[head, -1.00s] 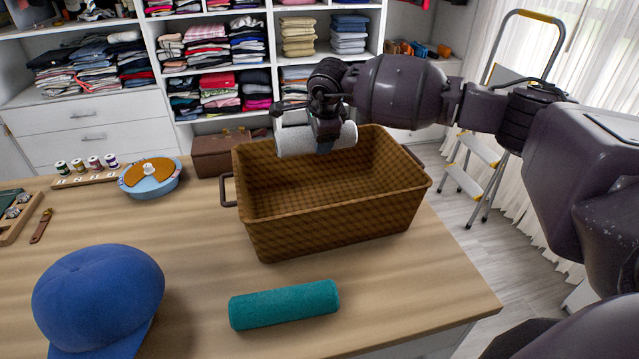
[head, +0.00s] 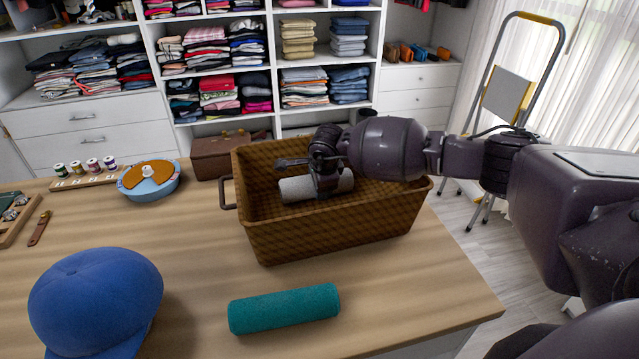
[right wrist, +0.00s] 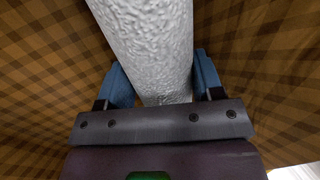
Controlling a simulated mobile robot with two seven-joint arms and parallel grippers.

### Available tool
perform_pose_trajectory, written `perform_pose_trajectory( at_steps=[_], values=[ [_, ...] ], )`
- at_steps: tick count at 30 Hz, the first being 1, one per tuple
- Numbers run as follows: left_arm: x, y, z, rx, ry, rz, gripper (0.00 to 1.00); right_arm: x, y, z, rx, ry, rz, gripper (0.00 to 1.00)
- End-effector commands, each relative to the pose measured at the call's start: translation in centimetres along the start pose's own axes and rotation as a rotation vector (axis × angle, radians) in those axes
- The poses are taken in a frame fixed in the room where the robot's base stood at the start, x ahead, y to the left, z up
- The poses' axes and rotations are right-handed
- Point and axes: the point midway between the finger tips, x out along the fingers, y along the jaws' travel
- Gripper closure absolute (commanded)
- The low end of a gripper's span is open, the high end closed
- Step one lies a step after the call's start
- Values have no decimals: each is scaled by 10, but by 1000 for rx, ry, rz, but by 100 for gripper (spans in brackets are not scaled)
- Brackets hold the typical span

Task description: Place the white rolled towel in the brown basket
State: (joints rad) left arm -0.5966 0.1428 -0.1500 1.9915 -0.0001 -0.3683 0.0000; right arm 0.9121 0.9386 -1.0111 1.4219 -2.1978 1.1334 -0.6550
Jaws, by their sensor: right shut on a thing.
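The white rolled towel (head: 298,189) is inside the brown basket (head: 335,233), below its rim. In the head view it lies roughly level from left to right. My right gripper (head: 326,190) reaches down into the basket and is shut on the towel near its middle. In the right wrist view the towel (right wrist: 150,45) runs between the two blue fingers (right wrist: 160,85), with the checked basket wall (right wrist: 50,70) around it. I cannot tell whether the towel touches the basket floor. My left gripper is not in view.
A teal rolled towel (head: 284,308) lies in front of the basket. A blue cap (head: 95,300) is at the front left. A blue and orange round box (head: 149,180), thread spools (head: 85,166) and a brown case (head: 222,155) stand behind on the left.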

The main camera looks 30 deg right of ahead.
Motion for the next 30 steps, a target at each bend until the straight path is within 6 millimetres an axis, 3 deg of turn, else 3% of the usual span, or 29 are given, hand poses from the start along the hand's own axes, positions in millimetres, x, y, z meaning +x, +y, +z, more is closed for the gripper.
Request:
perform_pose_trajectory(
  at_steps=[11, 12, 14, 23, 30],
  values=[
    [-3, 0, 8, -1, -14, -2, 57, 4, 1, 0, 0, -1, -1, 69],
    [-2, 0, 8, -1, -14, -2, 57, 4, 2, 0, 0, -1, 0, 38],
    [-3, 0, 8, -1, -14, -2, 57, 4, 1, 0, 0, -1, -1, 29],
    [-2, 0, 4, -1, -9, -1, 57, 2, 1, 0, 0, -1, -1, 29],
    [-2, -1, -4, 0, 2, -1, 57, -24, -1, 0, -2, -3, -4, 29]
  ],
)
